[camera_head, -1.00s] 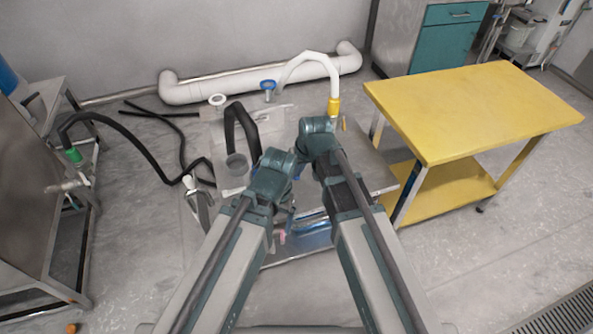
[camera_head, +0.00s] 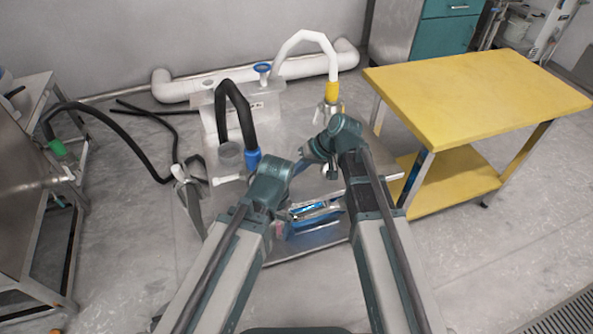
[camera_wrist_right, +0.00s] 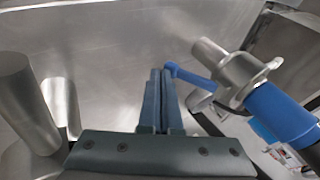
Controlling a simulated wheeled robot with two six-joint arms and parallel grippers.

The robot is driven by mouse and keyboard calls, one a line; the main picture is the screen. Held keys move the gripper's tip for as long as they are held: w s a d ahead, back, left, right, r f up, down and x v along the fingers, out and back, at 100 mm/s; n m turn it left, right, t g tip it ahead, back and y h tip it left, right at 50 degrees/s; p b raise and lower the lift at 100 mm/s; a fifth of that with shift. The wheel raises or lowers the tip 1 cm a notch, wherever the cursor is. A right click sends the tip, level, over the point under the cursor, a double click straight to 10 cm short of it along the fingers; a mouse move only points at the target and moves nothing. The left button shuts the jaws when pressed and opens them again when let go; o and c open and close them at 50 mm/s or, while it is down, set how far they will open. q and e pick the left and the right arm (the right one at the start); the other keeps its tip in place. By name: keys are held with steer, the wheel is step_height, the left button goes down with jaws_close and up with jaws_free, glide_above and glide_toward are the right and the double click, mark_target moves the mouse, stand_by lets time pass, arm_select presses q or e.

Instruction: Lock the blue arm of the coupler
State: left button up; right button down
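The coupler is a metal fitting (camera_wrist_right: 242,78) with a blue collar, at the right of the right wrist view. Its blue arm (camera_wrist_right: 192,78) sticks out to the left, its end close to my right fingertips; I cannot tell if they touch. In the head view the blue collar (camera_head: 253,159) sits at the end of the black hose (camera_head: 228,98). My right gripper (camera_wrist_right: 158,80) has its fingers together, with nothing visible between them. In the head view my arm links partly hide the area around the coupler. My left gripper is not clearly visible, behind its own arm.
The metal bench (camera_head: 318,238) lies under my arms, with blue items near its front. A yellow table (camera_head: 470,95) stands at the right. Metal cylinders (camera_wrist_right: 15,100) stand at the left in the right wrist view.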

steer(key=shift+s+a+f+b, duration=0.1)
steer(key=shift+a+f+b, duration=0.2)
steer(key=shift+f, duration=0.15)
steer(key=shift+s+a+f+b, duration=0.1)
steer(key=shift+a+f+b, duration=0.05)
steer(key=shift+f+b, duration=0.2)
steer(key=shift+a+f, duration=0.15)
stand_by(0.4)
steer(key=shift+r+p, duration=0.75)
steer(key=shift+r, duration=0.1)
